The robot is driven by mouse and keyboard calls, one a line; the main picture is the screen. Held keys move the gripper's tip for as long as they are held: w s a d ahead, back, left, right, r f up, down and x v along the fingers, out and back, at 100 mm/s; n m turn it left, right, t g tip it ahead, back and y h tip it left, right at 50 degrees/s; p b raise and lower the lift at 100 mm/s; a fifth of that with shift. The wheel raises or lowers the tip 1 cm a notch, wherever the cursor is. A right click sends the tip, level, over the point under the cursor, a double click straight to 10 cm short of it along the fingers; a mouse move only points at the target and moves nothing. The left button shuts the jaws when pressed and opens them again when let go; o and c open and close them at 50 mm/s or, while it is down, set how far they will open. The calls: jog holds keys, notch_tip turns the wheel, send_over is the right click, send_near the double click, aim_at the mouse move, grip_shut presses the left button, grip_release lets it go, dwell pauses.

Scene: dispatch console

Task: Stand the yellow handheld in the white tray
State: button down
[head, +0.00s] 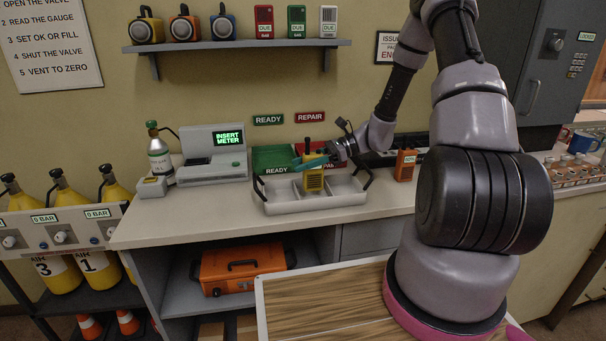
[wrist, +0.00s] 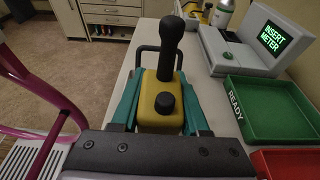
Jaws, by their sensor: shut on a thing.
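The yellow handheld (head: 314,181) has a black antenna and a black knob on top. My gripper (head: 312,162), with teal fingers, is shut on it. In the wrist view the handheld (wrist: 161,108) sits upright between the two teal fingers (wrist: 160,112). The white tray (head: 318,203) is on the counter, with dividers and a black handle at each end. In the head view the handheld is upright at the tray's middle part. I cannot tell whether its base touches the tray floor.
Behind the tray are the green READY tray (head: 274,156) and a red REPAIR tray, partly hidden by my arm. The INSERT METER machine (head: 212,155) stands to the left. An orange handheld (head: 405,165) stands to the right. Bare counter (head: 215,205) lies front left.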

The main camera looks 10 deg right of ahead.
aim_at(304, 173)
jog(key=shift+f, duration=1.45)
jog(key=shift+f, duration=0.1)
jog(key=shift+c, duration=2)
grip_release()
